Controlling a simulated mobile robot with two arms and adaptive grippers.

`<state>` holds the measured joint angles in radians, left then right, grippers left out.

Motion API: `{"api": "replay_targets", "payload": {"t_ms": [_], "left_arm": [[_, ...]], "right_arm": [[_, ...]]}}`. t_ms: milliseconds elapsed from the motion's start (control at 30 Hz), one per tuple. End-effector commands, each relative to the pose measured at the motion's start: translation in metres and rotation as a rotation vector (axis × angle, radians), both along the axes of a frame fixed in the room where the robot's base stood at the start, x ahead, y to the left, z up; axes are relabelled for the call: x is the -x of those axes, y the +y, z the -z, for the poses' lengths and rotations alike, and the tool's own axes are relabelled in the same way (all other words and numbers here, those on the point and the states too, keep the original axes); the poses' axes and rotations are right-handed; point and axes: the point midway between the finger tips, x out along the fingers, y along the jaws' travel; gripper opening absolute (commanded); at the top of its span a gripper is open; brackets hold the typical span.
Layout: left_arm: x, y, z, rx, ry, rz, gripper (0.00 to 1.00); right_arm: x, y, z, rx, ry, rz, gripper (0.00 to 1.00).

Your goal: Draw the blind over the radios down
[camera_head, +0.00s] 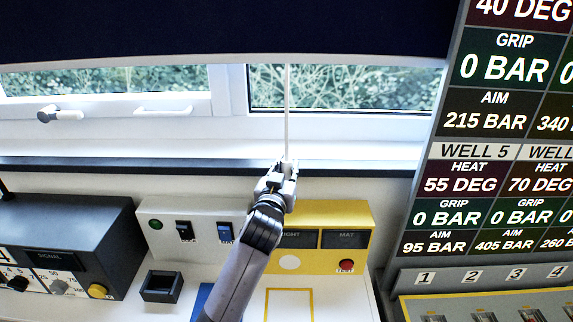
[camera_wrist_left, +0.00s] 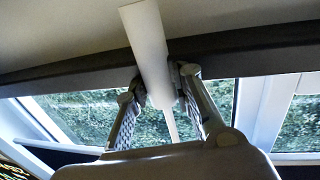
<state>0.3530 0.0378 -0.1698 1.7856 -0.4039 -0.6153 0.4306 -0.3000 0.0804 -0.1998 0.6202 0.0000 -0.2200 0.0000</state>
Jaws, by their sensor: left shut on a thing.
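The dark navy blind (camera_head: 220,28) spans the top of the head view, its lower edge above the middle of the window. A thin white cord (camera_head: 287,105) hangs from that edge. My left gripper (camera_head: 285,166) is shut at the cord's lower end, in front of the sill. In the left wrist view, my left gripper (camera_wrist_left: 160,85) has its fingers on either side of a thick white pull (camera_wrist_left: 146,40), touching it. The thin cord (camera_wrist_left: 171,125) runs from the pull toward the window. My right gripper is not in view.
Below the dark sill edge (camera_head: 130,164) stand a black radio unit (camera_head: 75,240), a pale switch box (camera_head: 170,215) and a yellow box (camera_head: 345,215) with a red button. A large readout panel (camera_head: 490,150) rises at the right. Window handles (camera_head: 60,114) protrude at left.

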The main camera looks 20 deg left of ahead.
Motion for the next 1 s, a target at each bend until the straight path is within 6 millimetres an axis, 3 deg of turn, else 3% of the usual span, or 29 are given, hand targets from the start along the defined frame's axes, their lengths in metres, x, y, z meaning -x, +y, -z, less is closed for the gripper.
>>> {"api": "replay_targets", "payload": {"t_ms": [300,333,600,1000], "left_arm": [[0.0,0.0001,0.0073,0.001,0.01,-0.001,0.0],[0.0,0.0,0.0075,0.001,0.011,-0.001,0.24],[-0.0001,0.0002,0.0053,0.0,0.006,-0.001,0.42],[0.0049,-0.0002,0.0049,0.001,0.005,-0.001,0.43]], "right_arm": [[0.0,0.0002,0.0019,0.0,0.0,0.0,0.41],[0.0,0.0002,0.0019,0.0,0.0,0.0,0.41],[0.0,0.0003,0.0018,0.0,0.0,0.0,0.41],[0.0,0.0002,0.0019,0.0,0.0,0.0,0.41]]}}
